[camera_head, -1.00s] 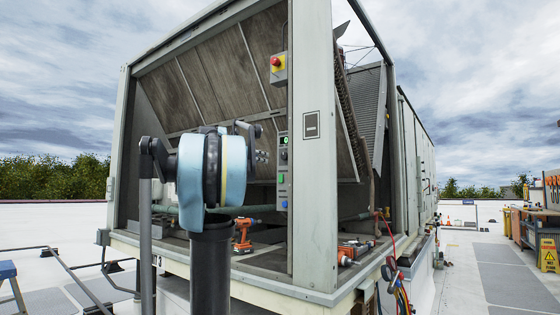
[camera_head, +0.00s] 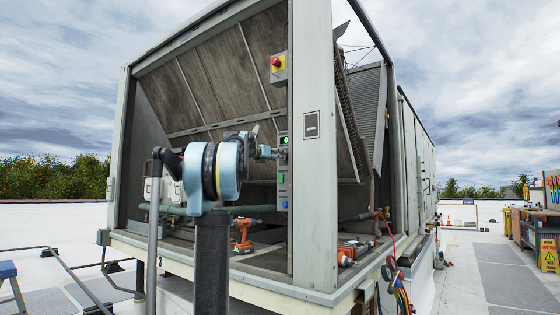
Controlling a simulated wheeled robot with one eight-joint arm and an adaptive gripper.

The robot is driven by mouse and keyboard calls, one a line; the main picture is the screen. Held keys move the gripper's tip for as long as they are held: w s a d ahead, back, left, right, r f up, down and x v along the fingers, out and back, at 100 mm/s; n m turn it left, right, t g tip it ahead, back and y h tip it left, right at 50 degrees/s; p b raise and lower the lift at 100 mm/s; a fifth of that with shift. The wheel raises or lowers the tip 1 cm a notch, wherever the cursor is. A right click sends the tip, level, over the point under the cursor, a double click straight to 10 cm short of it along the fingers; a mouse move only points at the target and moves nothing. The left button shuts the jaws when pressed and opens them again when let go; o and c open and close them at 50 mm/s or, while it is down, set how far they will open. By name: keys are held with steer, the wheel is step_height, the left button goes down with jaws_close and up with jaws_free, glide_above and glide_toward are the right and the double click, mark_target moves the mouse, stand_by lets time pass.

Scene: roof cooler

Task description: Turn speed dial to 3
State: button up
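The grey control panel (camera_head: 282,192) is mounted upright inside the cooler frame, left of the wide white post. Its small display (camera_head: 284,140) near the top glows green and seems to read 0. Below it are a green button (camera_head: 282,179) and a blue button. The speed dial is probably just under the display, where my gripper (camera_head: 272,153) now reaches the panel's left edge; the fingers and dial overlap there. I cannot tell whether they touch, or whether the fingers are open or shut. My blue-and-black arm covers part of the cooler's interior.
The wide white post (camera_head: 314,150) rises close to the panel's right side.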

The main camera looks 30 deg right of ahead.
steer(key=shift+x, duration=2.4)
steer(key=shift+c, duration=0.4)
steer(key=c, duration=0.7)
